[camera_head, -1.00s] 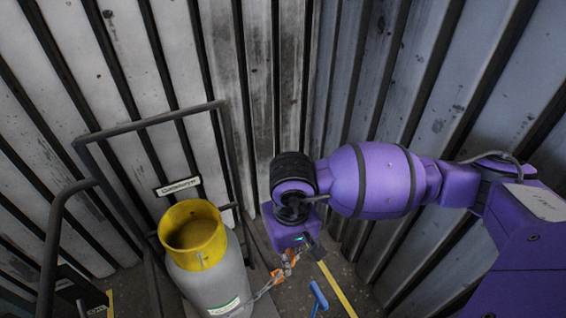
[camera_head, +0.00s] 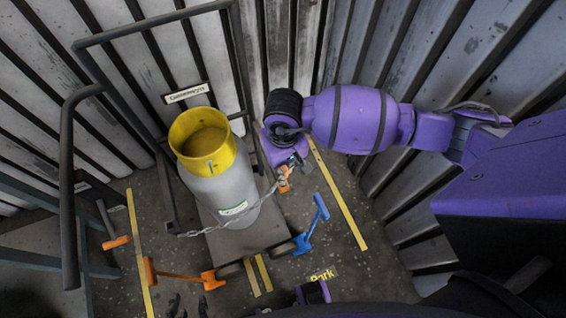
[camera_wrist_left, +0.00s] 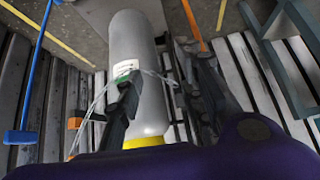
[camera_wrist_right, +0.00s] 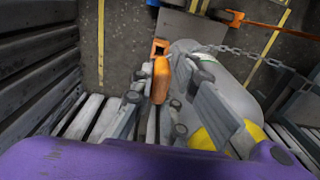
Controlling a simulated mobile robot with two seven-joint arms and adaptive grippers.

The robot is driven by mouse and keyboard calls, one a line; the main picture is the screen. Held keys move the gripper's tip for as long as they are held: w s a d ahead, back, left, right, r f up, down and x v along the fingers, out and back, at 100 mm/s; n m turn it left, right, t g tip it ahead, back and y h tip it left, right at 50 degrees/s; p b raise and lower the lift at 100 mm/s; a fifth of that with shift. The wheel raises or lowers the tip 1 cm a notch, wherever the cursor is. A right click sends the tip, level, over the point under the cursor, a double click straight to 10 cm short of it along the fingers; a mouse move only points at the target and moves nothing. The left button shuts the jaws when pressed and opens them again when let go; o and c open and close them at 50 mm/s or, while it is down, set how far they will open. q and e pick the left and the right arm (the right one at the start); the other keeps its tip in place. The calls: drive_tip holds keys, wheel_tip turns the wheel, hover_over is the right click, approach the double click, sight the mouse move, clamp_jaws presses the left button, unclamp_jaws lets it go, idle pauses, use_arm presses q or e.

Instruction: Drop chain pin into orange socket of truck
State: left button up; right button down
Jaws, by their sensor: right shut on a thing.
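The truck (camera_head: 238,238) stands on the floor with a grey gas cylinder (camera_head: 217,190) on it, topped by a yellow collar (camera_head: 187,130). My right gripper (camera_wrist_right: 162,85) is shut on the orange chain pin (camera_wrist_right: 160,82), beside the cylinder's right side in the head view. A hollow orange socket (camera_wrist_right: 158,47) shows just beyond the pin in the right wrist view; I cannot tell if they touch. The chain (camera_head: 225,227) runs around the front of the cylinder. My left gripper (camera_wrist_left: 168,95) is open and empty, its fingers framing the cylinder from a distance.
Ribbed metal walls (camera_head: 420,90) close in behind and at the right. A blue T-handle (camera_head: 311,226) lies right of the truck, and an orange T-handle (camera_head: 190,275) lies in front. Yellow lines mark the floor.

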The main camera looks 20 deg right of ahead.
drive_tip(key=shift+f+b, duration=0.55)
drive_tip(key=shift+f, duration=0.6)
drive_tip(key=shift+f+b, duration=0.8)
drive_tip(key=shift+f, duration=0.7)
drive_tip(key=shift+f+b, duration=0.45)
drive_tip(key=shift+f, duration=0.35)
drive_tip(key=shift+f+b, duration=0.15)
drive_tip(key=shift+b, duration=0.15)
